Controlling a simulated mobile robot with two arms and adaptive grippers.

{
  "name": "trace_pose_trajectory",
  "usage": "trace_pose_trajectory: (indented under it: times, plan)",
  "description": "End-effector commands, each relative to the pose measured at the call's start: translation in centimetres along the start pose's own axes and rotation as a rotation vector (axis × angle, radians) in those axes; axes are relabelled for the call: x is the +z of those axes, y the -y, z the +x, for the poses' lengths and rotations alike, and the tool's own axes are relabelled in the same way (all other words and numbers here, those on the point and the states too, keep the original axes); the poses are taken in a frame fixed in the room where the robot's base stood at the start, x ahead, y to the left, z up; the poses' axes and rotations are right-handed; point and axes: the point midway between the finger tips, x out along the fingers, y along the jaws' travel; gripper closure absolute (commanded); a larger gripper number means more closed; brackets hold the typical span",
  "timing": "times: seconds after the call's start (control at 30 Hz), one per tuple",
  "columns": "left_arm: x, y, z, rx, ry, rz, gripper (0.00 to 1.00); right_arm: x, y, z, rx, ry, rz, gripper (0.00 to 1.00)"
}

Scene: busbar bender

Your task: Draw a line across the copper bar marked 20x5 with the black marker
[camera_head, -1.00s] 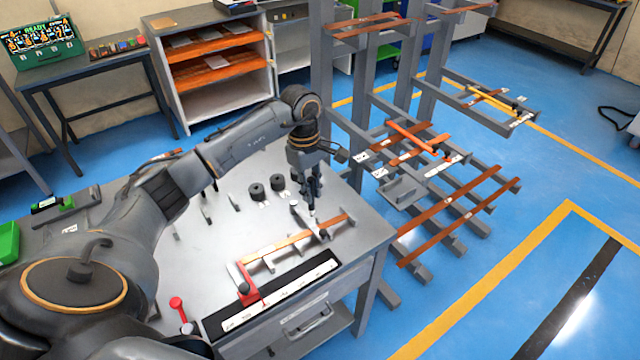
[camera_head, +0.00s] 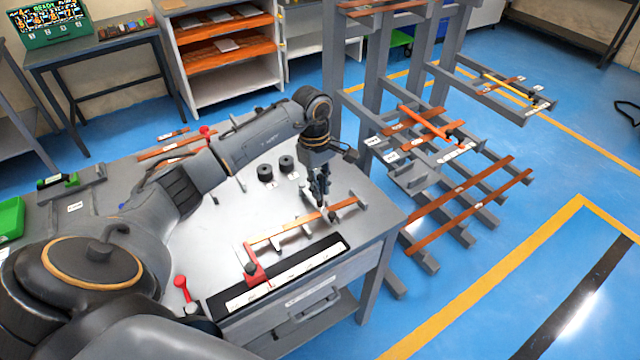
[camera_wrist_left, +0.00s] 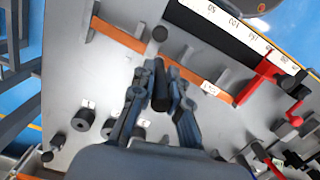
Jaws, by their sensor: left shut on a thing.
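The copper bar (camera_head: 290,228) lies on small grey supports on the workbench (camera_head: 240,220). In the left wrist view the bar (camera_wrist_left: 110,49) runs diagonally and carries a white label (camera_wrist_left: 210,88) that seems to read 20x5. My left gripper (camera_head: 323,199) is over the right half of the bar, pointing down. In the left wrist view the gripper (camera_wrist_left: 160,100) is shut on the black marker (camera_wrist_left: 160,80), which stands between its fingers. I cannot tell whether the marker's tip touches the bar, and no line is discernible. My right gripper is not in view.
A red stop (camera_head: 254,268) stands at the bar's left end, beside a black and white scale (camera_head: 285,275) along the bench's front. Two black cylinders (camera_head: 265,172) stand behind the bar. A rack (camera_head: 430,165) with more copper bars stands to the right.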

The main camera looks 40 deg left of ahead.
Motion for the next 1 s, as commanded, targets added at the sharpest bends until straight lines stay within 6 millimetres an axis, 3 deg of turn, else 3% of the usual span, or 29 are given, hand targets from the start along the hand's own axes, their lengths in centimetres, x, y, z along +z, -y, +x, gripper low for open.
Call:
trace_pose_trajectory:
  times: [1.0]
  plan:
    - [0.02,0.02,-0.05,0.0,0.0,0.0,1.0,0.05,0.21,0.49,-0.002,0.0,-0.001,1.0]
